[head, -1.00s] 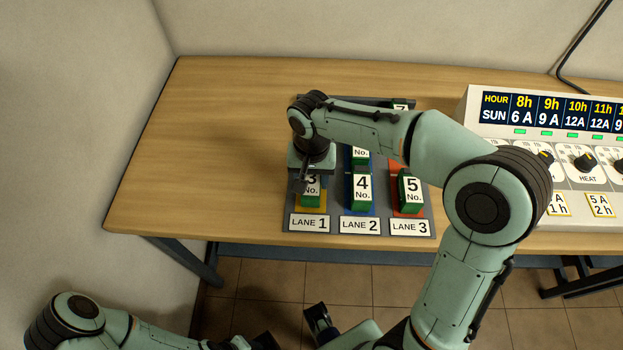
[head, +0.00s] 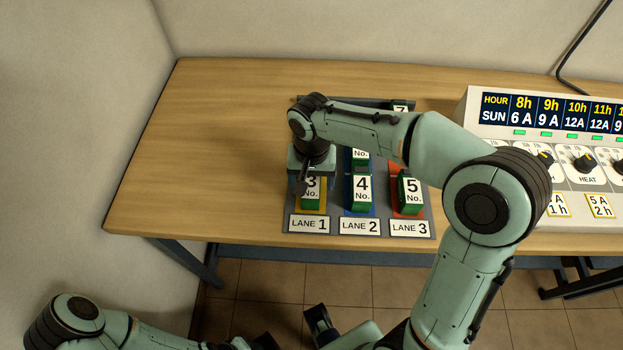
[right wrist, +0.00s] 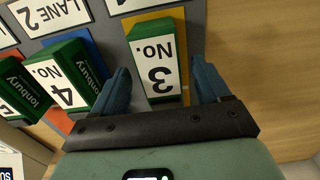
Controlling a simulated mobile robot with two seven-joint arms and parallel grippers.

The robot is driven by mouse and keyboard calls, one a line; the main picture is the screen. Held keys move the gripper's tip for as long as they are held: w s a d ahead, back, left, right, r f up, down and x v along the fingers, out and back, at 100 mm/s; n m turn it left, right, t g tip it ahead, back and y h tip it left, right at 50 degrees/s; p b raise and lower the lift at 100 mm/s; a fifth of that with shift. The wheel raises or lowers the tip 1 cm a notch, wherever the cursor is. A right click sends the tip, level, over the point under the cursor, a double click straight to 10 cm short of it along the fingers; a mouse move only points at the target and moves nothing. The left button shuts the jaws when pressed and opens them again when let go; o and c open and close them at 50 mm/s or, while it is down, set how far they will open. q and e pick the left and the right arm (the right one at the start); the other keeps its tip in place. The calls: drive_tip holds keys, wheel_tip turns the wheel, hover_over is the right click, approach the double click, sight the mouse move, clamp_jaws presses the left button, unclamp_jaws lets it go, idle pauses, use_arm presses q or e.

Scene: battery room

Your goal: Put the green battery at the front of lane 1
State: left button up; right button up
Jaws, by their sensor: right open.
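A green battery with a white label reading No. 3 (head: 311,192) stands at the front of lane 1, on a yellow strip (head: 320,211) behind the LANE 1 plate (head: 309,225). My right gripper (head: 305,184) is over it and partly hides it and the lane behind it. In the right wrist view my open gripper (right wrist: 165,82) has one blue finger on each side of the No. 3 battery (right wrist: 157,62), with gaps at both sides. Part of my left arm and its dark end (head: 262,341) show at the bottom edge; its jaws are unclear.
Battery No. 4 (head: 362,190) stands in blue lane 2, with another behind it. Battery No. 5 (head: 411,190) stands in red lane 3. A battery marked 7 (head: 400,107) is at the back. A control panel (head: 560,180) stands right. The table's left side (head: 190,160) is clear.

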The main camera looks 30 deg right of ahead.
sight(312, 182)
wheel_tip(312, 182, up, 12)
drive_tip(key=p, duration=0.1)
drive_tip(key=shift+f+p, duration=0.25)
drive_tip(key=shift+p, duration=0.15)
idle(0.3)
